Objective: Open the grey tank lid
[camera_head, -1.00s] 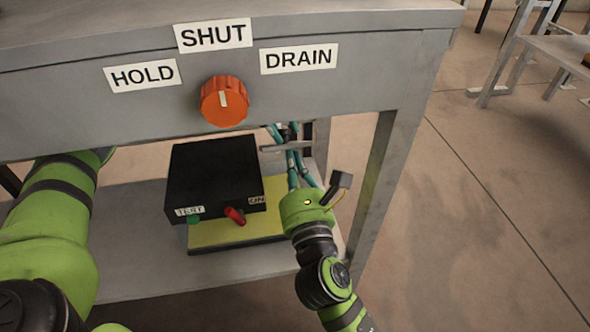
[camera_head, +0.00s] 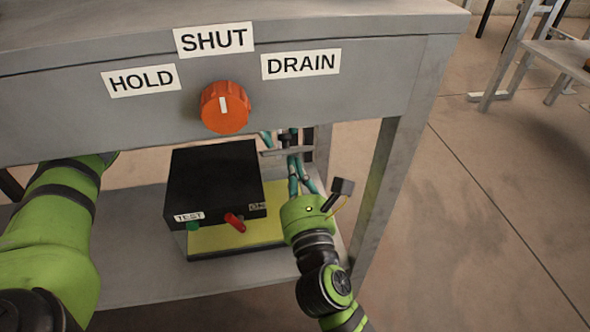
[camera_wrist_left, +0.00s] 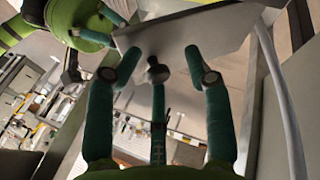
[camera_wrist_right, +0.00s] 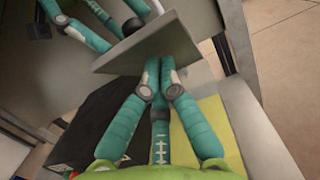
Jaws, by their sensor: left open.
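A thin grey plate (camera_head: 285,151), which looks like the tank lid, shows nearly edge-on behind the black box in the head view. It is broad in the right wrist view (camera_wrist_right: 150,45) and left wrist view (camera_wrist_left: 180,35). My right gripper (camera_wrist_right: 160,80) is at its near edge; its teal fingers are drawn close together, but their tips are hidden by the plate, so I cannot tell whether they clasp it. My left gripper (camera_wrist_left: 158,65) is open, with fingers spread in front of the plate. The tank is not clearly visible.
A black box (camera_head: 213,172) with TEST and ON labels sits on a yellow base (camera_head: 215,238) on the lower shelf (camera_head: 130,285). Above is the grey table front with an orange knob (camera_head: 225,107). A table leg (camera_head: 382,190) stands right of my right arm. Open floor lies beyond.

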